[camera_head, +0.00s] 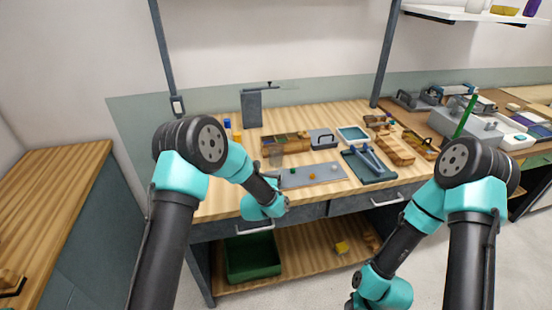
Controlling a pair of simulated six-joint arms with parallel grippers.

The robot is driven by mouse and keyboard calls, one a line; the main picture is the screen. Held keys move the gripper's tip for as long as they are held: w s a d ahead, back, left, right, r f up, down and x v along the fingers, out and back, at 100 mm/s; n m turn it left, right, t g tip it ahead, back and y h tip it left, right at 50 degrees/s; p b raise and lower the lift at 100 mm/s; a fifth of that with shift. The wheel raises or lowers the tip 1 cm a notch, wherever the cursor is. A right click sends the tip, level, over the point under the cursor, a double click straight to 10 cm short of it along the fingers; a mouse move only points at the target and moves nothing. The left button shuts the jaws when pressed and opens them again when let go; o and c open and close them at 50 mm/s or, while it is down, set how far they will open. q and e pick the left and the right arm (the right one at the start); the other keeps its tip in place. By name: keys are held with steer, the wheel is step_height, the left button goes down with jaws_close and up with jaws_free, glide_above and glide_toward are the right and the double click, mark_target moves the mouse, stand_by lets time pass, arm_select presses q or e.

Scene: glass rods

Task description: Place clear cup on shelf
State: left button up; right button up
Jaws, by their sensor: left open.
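A faint grey, see-through shape (277,155) stands on the workbench in front of the wooden organizer; it may be the clear cup, but it is too small to be sure. My left gripper (274,182) is over the bench's front edge, just in front of that shape, and is open. Its fingers are small and partly hidden by the wrist. A white wall shelf (460,14) is at the upper right, and a wooden lower shelf (310,264) lies under the bench. My right arm reaches down at the lower right; its gripper's fingers are out of the picture.
A grey tray (330,180) with small coloured balls lies on the bench front. A dark green tray with blue-grey rods (368,160) lies to its right. A wooden organizer (290,143) and a grey stand (252,108) are behind. A green bin (252,260) sits below.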

mark_target(274, 157)
arm_select(q)
steer(key=w, duration=0.5)
steer(key=w+d, duration=0.1)
steer(key=w, duration=0.1)
steer(key=shift+w+d, duration=0.1)
steer(key=shift+w, duration=0.2)
steer(key=shift+w+d, duration=0.2)
steer(key=shift+w, duration=1.05)
steer(key=shift+w+d, duration=0.15)
steer(key=shift+w, duration=1.1)
steer(key=c, duration=0.8)
